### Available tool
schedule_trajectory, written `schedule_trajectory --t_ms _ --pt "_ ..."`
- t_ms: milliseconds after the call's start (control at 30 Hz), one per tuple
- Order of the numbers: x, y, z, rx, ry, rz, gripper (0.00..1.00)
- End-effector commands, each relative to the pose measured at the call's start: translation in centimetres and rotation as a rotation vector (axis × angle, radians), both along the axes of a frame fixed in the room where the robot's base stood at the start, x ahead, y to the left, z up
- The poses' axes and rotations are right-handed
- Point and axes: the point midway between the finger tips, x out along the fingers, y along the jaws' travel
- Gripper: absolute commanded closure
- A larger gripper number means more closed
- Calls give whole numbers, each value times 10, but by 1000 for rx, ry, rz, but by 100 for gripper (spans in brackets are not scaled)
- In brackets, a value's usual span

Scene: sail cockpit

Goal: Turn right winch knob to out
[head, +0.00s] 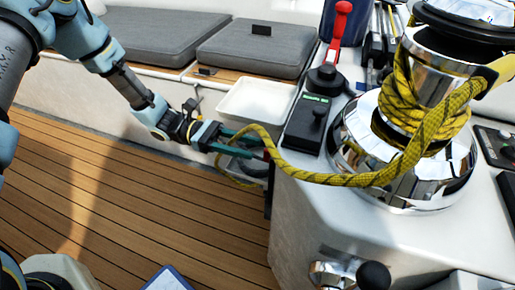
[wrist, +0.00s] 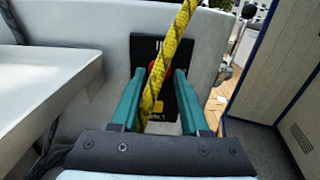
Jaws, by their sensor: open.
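In the wrist view a black plate (wrist: 142,49) is set on a pale wall, with a red knob (wrist: 153,76) on it. The yellow rope (wrist: 170,50) crosses in front and hides part of the knob. White marks at the plate's top and bottom are too small to read. My gripper (wrist: 159,74) is open, its teal fingers on either side of the knob and rope in this view; I cannot tell whether they touch either. In the head view my gripper (head: 263,148) is at the console's left side, behind the rope, which hides part of it.
A chrome winch (head: 405,150) wrapped with yellow rope stands on the white console (head: 340,215). A black box (head: 308,125) with a black knob and a red-handled lever (head: 341,30) are on top. A white tray (head: 256,102) and grey cushions (head: 256,48) lie behind.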

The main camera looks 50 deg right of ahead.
Motion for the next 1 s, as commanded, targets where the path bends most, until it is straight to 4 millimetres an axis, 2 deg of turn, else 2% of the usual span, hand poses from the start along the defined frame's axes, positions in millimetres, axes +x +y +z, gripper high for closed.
schedule_trajectory --t_ms 100,200,600,1000 --pt "-17 -5 0 2 1 -2 55" --pt "-25 -8 0 0 -1 -2 55" --pt "-31 -10 0 2 -2 0 56" --pt "-31 -10 0 1 -2 0 100"
